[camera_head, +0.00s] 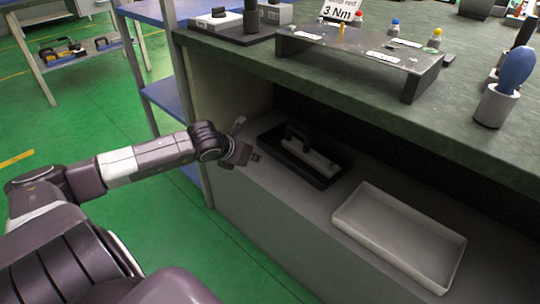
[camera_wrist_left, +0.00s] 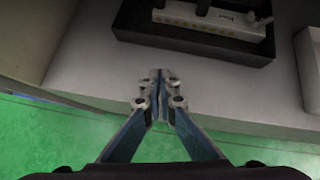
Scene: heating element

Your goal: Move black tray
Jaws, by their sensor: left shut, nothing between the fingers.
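The black tray (camera_head: 318,176) lies on the light grey shelf under the green worktop in the head view. A grey block with a black handle (camera_head: 302,150) lies in it. The tray also shows at the top of the left wrist view (camera_wrist_left: 160,40), with the grey block (camera_wrist_left: 212,20) inside. My left gripper (camera_head: 256,156) is just left of the tray's left end in the head view. In the left wrist view its fingertips (camera_wrist_left: 160,76) are together and empty, over bare shelf and apart from the tray. My right gripper is not seen.
A white tray (camera_head: 362,236) lies on the shelf to the right of the black one. The green worktop (camera_head: 330,68) overhangs the shelf and carries a dark raised stand (camera_head: 350,52). A blue shelf rack (camera_head: 165,97) stands at the left. Bare shelf (camera_head: 290,203) lies in front.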

